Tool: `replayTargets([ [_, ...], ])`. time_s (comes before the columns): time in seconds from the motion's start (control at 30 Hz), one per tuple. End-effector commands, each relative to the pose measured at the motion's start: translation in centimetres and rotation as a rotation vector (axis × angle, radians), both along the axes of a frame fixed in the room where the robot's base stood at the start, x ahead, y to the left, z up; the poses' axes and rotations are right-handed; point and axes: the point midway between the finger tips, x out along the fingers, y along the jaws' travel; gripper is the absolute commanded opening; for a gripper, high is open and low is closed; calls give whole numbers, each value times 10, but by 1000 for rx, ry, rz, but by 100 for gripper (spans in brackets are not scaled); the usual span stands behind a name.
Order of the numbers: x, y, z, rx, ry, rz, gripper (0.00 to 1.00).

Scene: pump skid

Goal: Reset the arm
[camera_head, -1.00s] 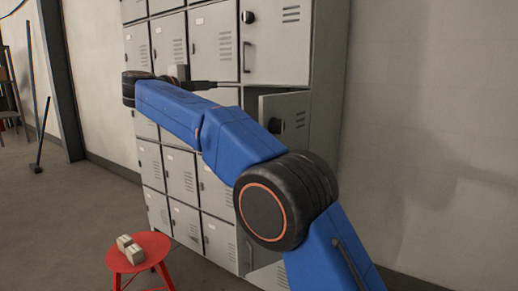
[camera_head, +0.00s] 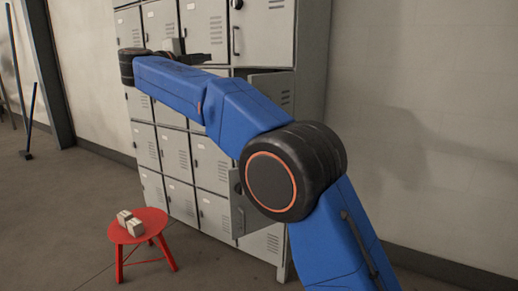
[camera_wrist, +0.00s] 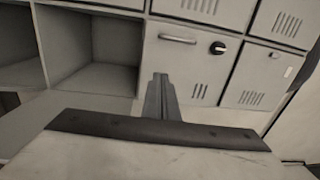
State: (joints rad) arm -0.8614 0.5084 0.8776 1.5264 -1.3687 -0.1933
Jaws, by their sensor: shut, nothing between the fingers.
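My gripper (camera_head: 212,57) is in the head view at the end of my blue arm, in front of the upper part of a grey locker bank (camera_head: 186,182). Its fingers are together, with nothing seen between them. In the wrist view my gripper (camera_wrist: 160,85) shows as a narrow dark pair of closed fingers. They point toward a closed grey locker door (camera_wrist: 197,58) with a bar handle and a black knob. I cannot tell how far the fingertips are from the door.
One locker door (camera_head: 272,88) stands ajar behind my arm, and another open door (camera_head: 243,206) shows lower down. The wrist view shows open empty compartments (camera_wrist: 90,50). A red stool (camera_head: 153,217) holds small pale boxes (camera_head: 130,223). Floor around the stool is clear.

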Motion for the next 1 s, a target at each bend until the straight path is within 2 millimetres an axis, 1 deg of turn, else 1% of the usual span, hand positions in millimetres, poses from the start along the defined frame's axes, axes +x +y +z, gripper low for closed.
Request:
replayTargets([
  [0.03, 2, -7, 7, -11, -11, 7, 0],
  [0.17, 8, -23, 24, -52, -41, 38, 0],
  [0.33, 14, -49, 51, -128, -87, 95, 0],
  [0.5, 16, -87, 83, -256, -135, 186, 0],
  [0.6, 12, -108, 96, -345, -152, 249, 0],
  [0.73, 1, -132, 102, -466, -153, 334, 0],
  [0.83, -10, -150, 99, -558, -138, 400, 0],
  [0.93, -25, -168, 88, -648, -110, 467, 0],
  [1.0, -37, -180, 76, -710, -81, 515, 0],
])
